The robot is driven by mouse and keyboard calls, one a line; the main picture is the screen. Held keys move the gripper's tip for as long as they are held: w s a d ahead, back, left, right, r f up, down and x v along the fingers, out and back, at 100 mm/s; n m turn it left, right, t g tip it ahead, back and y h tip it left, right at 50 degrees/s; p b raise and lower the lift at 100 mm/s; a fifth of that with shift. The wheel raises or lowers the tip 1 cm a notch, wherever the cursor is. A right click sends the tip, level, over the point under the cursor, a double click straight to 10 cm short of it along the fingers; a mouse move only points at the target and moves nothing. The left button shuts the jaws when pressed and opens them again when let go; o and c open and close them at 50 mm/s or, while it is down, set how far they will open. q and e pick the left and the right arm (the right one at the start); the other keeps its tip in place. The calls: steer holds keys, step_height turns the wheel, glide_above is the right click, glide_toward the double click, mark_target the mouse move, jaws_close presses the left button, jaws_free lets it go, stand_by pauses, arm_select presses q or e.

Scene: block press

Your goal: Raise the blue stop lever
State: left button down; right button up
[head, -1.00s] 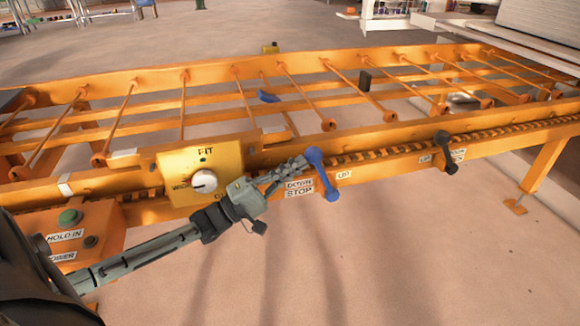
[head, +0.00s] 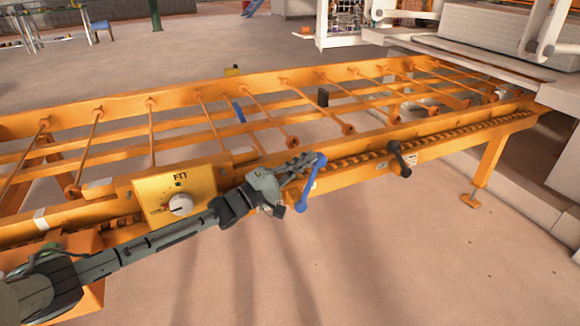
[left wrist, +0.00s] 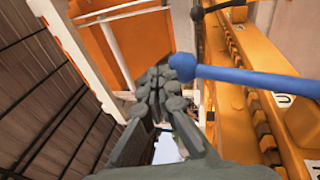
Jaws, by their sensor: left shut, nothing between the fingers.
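The blue stop lever (head: 311,183) is on the front rail of the orange conveyor. It slants, with its upper end to the right and its lower end to the left. My left gripper (head: 308,162) is shut and empty, with its fingertips at the lever's upper end. In the left wrist view the shut fingertips (left wrist: 158,82) are right beside the rounded end of a blue bar (left wrist: 245,77); I cannot tell if they touch. A blue stop plate (head: 239,112) stands steeply tilted between the rollers. My right gripper is not in view.
A black lever (head: 400,158) is on the same rail to the right. A yellow panel with a white knob (head: 180,205) is left of the blue lever. The floor in front of the rail is clear.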

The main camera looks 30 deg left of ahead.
mark_target(321, 156)
arm_select(q)
steer(key=shift+w+d+f+b, duration=0.2)
steer(key=shift+w+d+b, duration=0.15)
steer(key=shift+w+d, duration=0.45)
steer(key=shift+w+d+f+b, duration=0.2)
steer(key=shift+w+d+b, duration=0.1)
steer(key=shift+w+d, duration=0.45)
steer(key=shift+w+a, duration=0.1)
steer(key=shift+w, duration=0.1)
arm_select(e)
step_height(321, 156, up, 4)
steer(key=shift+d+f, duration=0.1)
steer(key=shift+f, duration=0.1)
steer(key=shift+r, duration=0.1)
